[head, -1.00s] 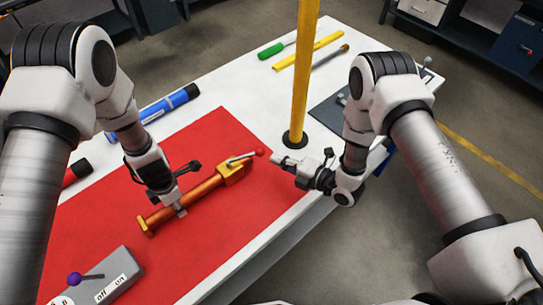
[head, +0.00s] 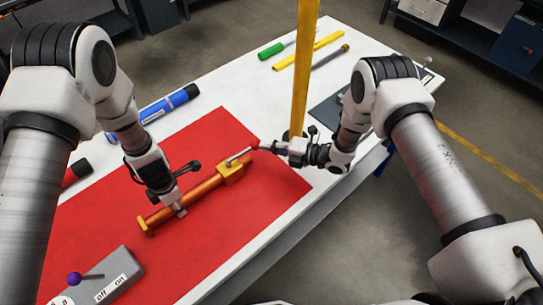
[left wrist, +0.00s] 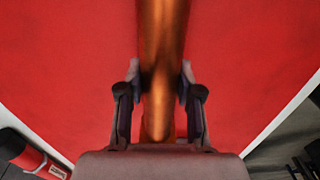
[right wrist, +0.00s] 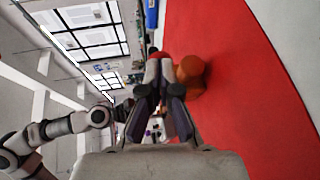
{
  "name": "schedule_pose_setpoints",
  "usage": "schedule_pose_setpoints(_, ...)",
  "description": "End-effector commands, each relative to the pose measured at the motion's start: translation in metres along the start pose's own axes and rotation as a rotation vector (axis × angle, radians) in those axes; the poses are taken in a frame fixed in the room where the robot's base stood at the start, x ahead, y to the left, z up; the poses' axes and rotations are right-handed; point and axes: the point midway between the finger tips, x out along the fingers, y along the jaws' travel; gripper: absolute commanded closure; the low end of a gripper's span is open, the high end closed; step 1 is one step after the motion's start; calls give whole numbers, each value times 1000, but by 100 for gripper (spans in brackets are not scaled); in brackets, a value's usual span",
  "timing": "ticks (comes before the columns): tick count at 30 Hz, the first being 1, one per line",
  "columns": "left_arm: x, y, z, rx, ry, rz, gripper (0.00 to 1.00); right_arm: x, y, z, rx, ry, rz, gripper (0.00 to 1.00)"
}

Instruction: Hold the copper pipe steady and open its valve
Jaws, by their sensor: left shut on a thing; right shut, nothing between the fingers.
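The copper pipe (head: 196,193) lies on the red mat, with a yellow-orange valve body (head: 231,173) at its far end. A silver lever (head: 239,155) rises from the valve to a red knob (head: 254,144). The right wrist view shows closed fingers (right wrist: 160,78) beside the orange valve end (right wrist: 190,75).
A yellow post (head: 304,75) stands just behind my right gripper. A grey switch box (head: 110,272) with a purple-knobbed lever is at the lower left. A blue tube (head: 165,105), a green screwdriver (head: 271,50) and a yellow bar (head: 310,50) lie farther back on the white table.

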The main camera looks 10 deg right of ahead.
Motion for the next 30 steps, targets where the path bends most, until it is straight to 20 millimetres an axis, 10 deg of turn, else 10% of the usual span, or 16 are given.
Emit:
schedule_pose_setpoints(14,0,-1,0,4,1,-2,100,-7,0,3,3,-5,-1,100)
schedule_pose_setpoints(30,1,-1,0,3,1,-2,100,-131,0,12,4,-5,0,100)
